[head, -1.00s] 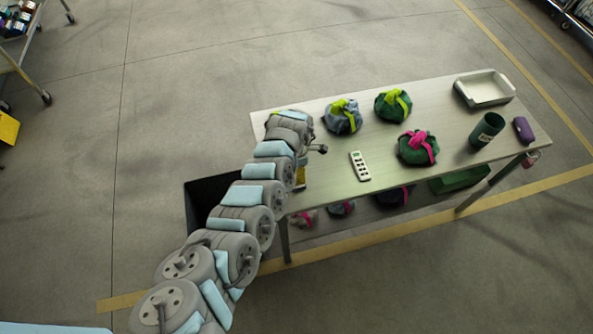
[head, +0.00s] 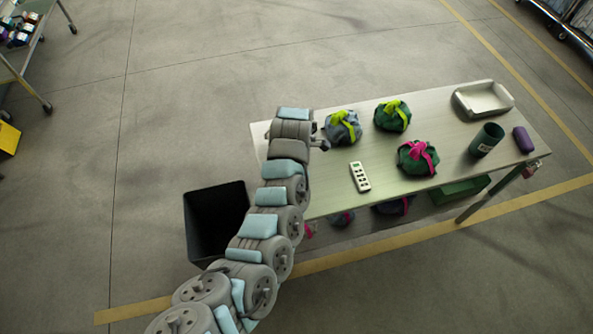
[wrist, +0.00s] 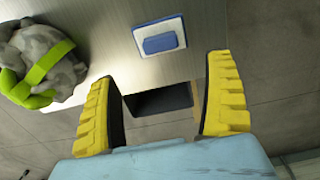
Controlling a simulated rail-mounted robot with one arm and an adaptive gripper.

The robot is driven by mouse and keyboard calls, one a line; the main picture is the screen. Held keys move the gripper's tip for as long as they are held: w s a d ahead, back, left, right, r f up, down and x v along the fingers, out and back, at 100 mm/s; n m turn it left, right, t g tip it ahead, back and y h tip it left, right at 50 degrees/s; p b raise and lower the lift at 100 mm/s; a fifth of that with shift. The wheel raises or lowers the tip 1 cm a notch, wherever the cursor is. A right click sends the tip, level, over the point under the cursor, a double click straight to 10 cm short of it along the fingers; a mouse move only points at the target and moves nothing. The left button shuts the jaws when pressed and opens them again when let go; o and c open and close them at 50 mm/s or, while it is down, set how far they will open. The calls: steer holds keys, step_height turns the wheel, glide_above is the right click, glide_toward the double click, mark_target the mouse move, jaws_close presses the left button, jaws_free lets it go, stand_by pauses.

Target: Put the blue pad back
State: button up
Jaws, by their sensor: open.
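A blue pad (wrist: 159,43) lies on a white square with a blue border (wrist: 177,27) near the table's edge in the wrist view. I cannot tell whether the square is a separate base. My gripper (wrist: 163,72) is open and empty, its yellow fingers spread on either side of the picture below the pad and apart from it. In the head view my arm covers the left end of the table (head: 450,128), so the pad and the fingers are hidden there.
A grey bag with a lime strap (head: 343,127) stands close right of my arm; it also shows in the wrist view (wrist: 42,65). Beyond are two green bags (head: 392,116) (head: 417,157), a white device (head: 360,177), a cup (head: 486,140), a purple case (head: 523,140) and a white tray (head: 484,99). A black bin (head: 215,222) stands left.

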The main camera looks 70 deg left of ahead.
steer(key=shift+r, duration=0.25)
